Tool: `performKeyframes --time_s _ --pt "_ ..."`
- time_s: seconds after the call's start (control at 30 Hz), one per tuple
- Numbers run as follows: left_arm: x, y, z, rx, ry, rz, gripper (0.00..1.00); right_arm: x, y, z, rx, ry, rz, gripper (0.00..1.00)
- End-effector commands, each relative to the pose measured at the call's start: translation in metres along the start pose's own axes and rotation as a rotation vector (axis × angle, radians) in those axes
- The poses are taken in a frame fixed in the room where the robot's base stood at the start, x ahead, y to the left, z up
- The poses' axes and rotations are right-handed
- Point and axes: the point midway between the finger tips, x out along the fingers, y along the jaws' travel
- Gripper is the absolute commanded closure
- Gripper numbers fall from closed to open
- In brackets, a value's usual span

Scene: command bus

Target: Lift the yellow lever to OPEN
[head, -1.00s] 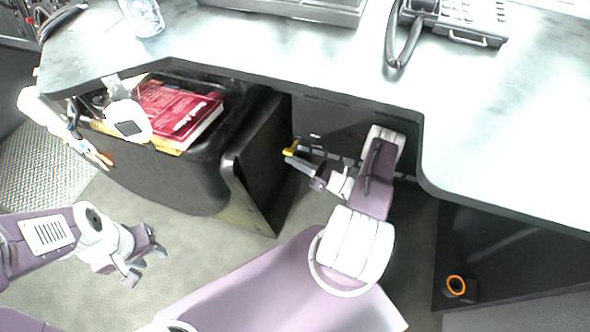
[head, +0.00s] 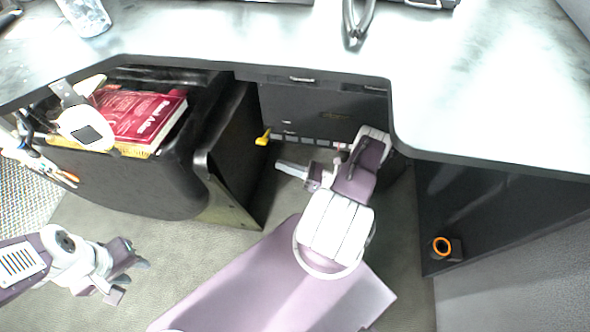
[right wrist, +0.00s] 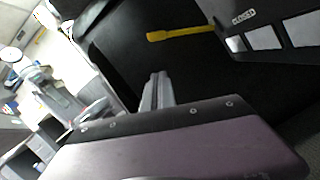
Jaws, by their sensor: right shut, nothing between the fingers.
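The yellow lever (head: 263,138) sticks out at the left end of a dark panel under the desk. In the right wrist view the lever (right wrist: 180,33) lies nearly level, its wide end to the left, beside a label reading CLOSED (right wrist: 244,16). My right gripper (head: 280,166) is shut and empty, below the lever and apart from it. In the right wrist view its fingers (right wrist: 159,80) are together, with the lever beyond them. My left gripper (head: 132,277) is at the lower left over the floor, its fingers apart and empty.
A dark bin (head: 130,185) with red books (head: 135,112) stands left of the panel. The desk top (head: 240,35) overhangs the panel. A black box with an orange ring (head: 442,246) is at the right. Open floor lies between the bin and my left arm.

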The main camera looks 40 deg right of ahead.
Motion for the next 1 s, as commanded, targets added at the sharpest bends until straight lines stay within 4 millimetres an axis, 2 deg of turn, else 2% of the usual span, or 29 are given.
performKeyframes --time_s 0.1,0.3,1.0 --pt "-0.005 0.000 0.000 0.000 -0.001 0.000 0.64 -0.023 0.001 0.001 -0.002 -0.001 -0.004 1.00" --pt "-0.005 0.000 0.000 0.000 -0.001 0.000 0.64 -0.043 0.001 0.000 -0.001 0.001 0.000 1.00" --pt "-0.005 0.000 0.000 0.000 -0.001 0.000 0.64 -0.045 0.001 -0.001 0.001 0.002 0.001 1.00"
